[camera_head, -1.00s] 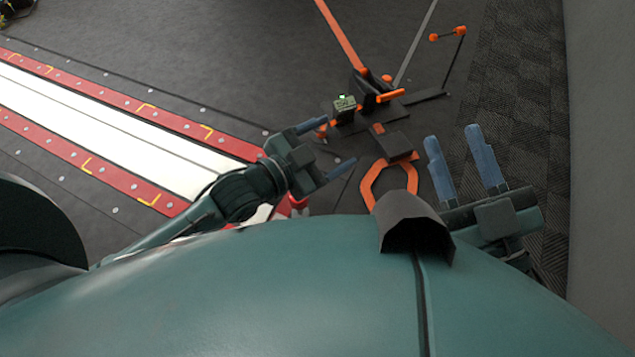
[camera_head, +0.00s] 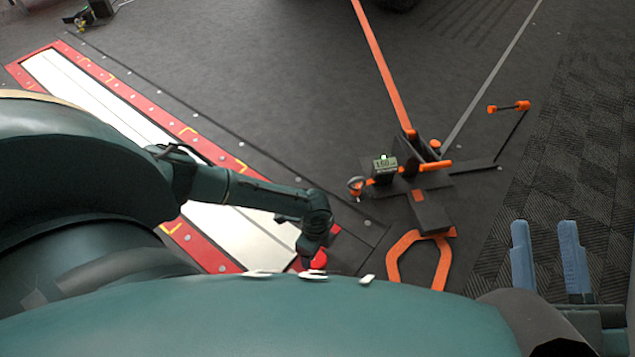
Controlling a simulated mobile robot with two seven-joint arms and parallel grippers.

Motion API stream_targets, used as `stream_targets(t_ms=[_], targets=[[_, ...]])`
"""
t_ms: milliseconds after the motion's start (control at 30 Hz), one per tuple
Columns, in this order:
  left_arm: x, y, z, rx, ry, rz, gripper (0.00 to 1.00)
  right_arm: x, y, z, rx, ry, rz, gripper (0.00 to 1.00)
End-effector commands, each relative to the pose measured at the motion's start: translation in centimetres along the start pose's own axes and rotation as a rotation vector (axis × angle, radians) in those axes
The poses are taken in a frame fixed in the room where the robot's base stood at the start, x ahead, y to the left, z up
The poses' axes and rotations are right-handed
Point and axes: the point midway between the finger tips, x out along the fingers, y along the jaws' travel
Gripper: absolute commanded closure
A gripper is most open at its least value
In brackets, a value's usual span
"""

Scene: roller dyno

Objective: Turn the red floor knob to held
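The red floor knob (camera_head: 319,262) shows as a small red rounded piece at the right end of the red-bordered white strip, just above the edge of my body. My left gripper (camera_head: 309,248) is at the end of the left arm, pointing down right beside the knob and partly covering it. Its fingers are hidden, so I cannot tell whether they touch the knob. My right gripper (camera_head: 544,226) is at the lower right with its two blue fingers apart, empty and away from the knob. The knob's marking is not readable.
A dark stand with an orange bar (camera_head: 385,70) and a small display (camera_head: 385,165) stands right of the knob. An orange loop (camera_head: 398,250) lies in front of it. An orange-tipped rod (camera_head: 508,107) stands farther right.

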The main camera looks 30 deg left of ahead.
Motion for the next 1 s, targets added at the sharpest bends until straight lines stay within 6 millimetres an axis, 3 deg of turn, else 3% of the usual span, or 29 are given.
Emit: stream_targets(t_ms=[33, 100, 400, 833, 1000], targets=[[2.0, 0.0, 0.0, 0.0, -0.001, -0.001, 0.24, 0.4, 0.4, -0.3, -0.045, 0.068, -0.008, 0.64], [3.5, 0.0, -0.1, 0.0, 0.0, -0.001, 0.24, 0.8, 0.7, -1.3, -0.094, 0.144, -0.016, 0.64], [7.7, -0.1, -0.1, 0.0, 0.001, -0.002, 0.24, 1.5, 1.3, -5.1, -0.254, 0.389, -0.041, 0.64], [8.3, -0.1, -0.1, 0.0, 0.002, -0.003, 0.24, 1.5, 1.3, -6.2, -0.291, 0.447, -0.046, 0.64], [8.3, -0.1, -0.1, 0.0, 0.002, -0.003, 0.37, 1.5, 1.3, -6.2, -0.291, 0.447, -0.045, 0.64]])
